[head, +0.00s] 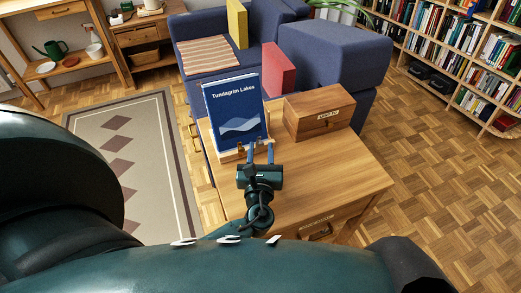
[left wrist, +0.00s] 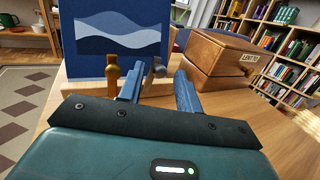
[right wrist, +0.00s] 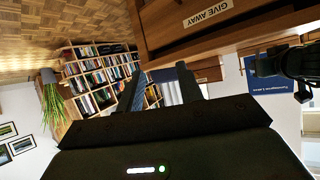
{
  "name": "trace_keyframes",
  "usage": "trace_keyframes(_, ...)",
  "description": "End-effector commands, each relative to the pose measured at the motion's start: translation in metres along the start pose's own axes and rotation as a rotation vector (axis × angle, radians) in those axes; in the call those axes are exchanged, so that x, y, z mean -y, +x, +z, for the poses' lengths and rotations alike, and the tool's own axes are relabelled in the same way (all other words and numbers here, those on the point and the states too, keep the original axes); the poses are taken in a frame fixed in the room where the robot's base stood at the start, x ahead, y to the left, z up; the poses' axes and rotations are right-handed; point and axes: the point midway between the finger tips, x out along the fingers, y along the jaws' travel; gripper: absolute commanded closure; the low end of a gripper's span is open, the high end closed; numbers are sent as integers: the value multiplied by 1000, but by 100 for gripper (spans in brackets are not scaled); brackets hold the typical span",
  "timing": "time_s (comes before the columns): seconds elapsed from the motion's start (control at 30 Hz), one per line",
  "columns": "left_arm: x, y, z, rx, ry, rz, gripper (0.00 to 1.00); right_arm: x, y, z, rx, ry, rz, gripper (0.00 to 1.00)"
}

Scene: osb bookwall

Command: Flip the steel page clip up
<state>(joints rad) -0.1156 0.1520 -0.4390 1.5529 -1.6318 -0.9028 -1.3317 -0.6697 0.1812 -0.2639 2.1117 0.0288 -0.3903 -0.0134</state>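A blue book titled "Tundagrim Lakes" (head: 235,105) leans upright on a wooden stand (head: 228,157) on the small table; the book also shows in the left wrist view (left wrist: 85,62). A small grey steel piece, apparently the page clip (left wrist: 159,68), is at the book's lower front edge. A brown, brass-like peg (left wrist: 112,76) stands to its left. My left gripper (head: 259,151) is open in front of the book, its fingertips on either side of the grey piece; contact cannot be told. My right gripper (right wrist: 160,88) is open and empty, lower down near the table's drawer.
A wooden box (head: 318,112) with a label stands right of the book, close to the left gripper. The wooden table (head: 335,175) is bare toward its front. A drawer labelled "GIVE AWAY" (right wrist: 205,15) is near my right gripper. A blue sofa and bookshelves (head: 440,45) stand behind.

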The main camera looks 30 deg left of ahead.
Motion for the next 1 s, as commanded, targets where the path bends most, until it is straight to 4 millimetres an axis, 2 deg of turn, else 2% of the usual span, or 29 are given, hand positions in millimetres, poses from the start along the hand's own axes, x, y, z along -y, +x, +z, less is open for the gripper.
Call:
trace_keyframes(0.07,0,0,0,0,0,0,72,0,0,0,0,0,0,63)
trace_keyframes(0.4,0,0,0,0,0,0,100,0,0,0,-1,0,-1,63)
trace_keyframes(0.53,0,0,0,0,-1,0,100,0,0,0,-1,0,-1,63)
trace_keyframes(0.73,-4,-2,-6,37,-85,0,100,1,10,12,-12,17,-9,63)
trace_keyframes(1.0,-6,-2,-1,59,-141,0,100,2,9,8,-29,36,-16,63)
